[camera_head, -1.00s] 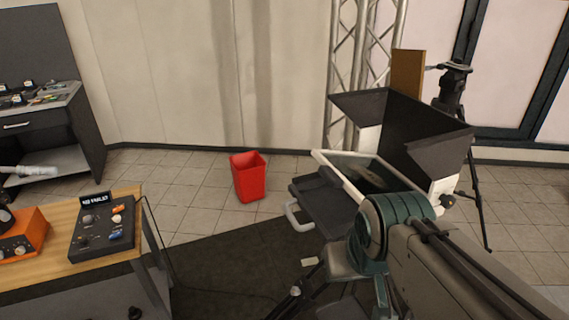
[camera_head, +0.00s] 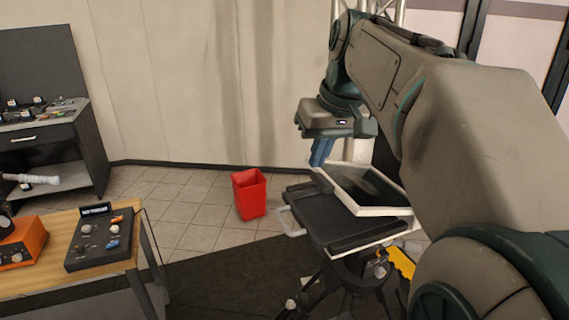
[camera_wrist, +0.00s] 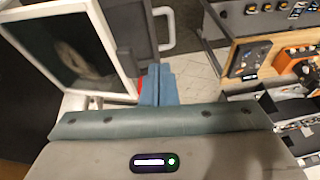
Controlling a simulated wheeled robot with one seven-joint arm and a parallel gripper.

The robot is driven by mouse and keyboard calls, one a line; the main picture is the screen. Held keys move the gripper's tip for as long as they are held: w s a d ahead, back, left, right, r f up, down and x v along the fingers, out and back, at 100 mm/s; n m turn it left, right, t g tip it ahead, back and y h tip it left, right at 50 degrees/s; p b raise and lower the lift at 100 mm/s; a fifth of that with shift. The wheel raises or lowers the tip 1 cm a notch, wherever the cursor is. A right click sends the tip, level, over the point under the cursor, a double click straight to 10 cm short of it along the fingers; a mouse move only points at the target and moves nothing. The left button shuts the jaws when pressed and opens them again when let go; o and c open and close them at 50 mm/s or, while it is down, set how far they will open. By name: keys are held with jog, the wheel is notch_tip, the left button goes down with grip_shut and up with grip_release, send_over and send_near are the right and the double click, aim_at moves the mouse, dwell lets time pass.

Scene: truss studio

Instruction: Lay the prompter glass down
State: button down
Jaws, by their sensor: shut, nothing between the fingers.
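The prompter glass is a dark pane in a white frame (camera_head: 350,205), above a black prompter tray (camera_head: 310,210) on a tripod. The frame looks tilted over the tray; my arm hides its right side. In the wrist view the white frame (camera_wrist: 122,62) and dark glass (camera_wrist: 70,45) fill the upper left. My gripper (camera_head: 319,160) points down with blue fingers shut and empty, by the frame's far left corner. In the wrist view the fingers (camera_wrist: 160,82) are together, just right of the frame. I cannot tell whether they touch it.
A red bin (camera_head: 250,195) stands on the floor left of the tray. A wooden table with a control box (camera_head: 100,240) and an orange unit (camera_head: 22,243) is at the left. A light handle (camera_head: 291,220) sticks out from the tray. Floor between table and bin is clear.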

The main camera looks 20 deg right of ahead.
jog(key=w+d+r+b, duration=0.2)
jog(key=w+d+r, duration=0.2)
jog(key=d+r, duration=0.25)
send_over(317, 183)
jog(key=d, duration=0.2)
jog(key=shift+n, duration=0.4)
notch_tip(317, 183, down, 11)
jog(key=shift+f, duration=0.2)
jog(key=shift+a+f, duration=0.2)
jog(key=shift+f, duration=0.75)
jog(key=f+b, duration=0.1)
jog(key=a+f+b, duration=0.1)
jog(key=f+b, duration=0.1)
jog(key=shift+a+f, duration=0.25)
jog(key=shift+f, duration=0.1)
jog(key=shift+s, duration=0.1)
jog(key=r+p, duration=0.4)
jog(key=r, duration=0.1)
jog(key=shift+d+r+p, duration=0.1)
jog(key=shift+d+p, duration=0.2)
jog(key=shift+d, duration=0.05)
jog(key=a+b+v, duration=0.1)
jog(key=v, duration=0.8)
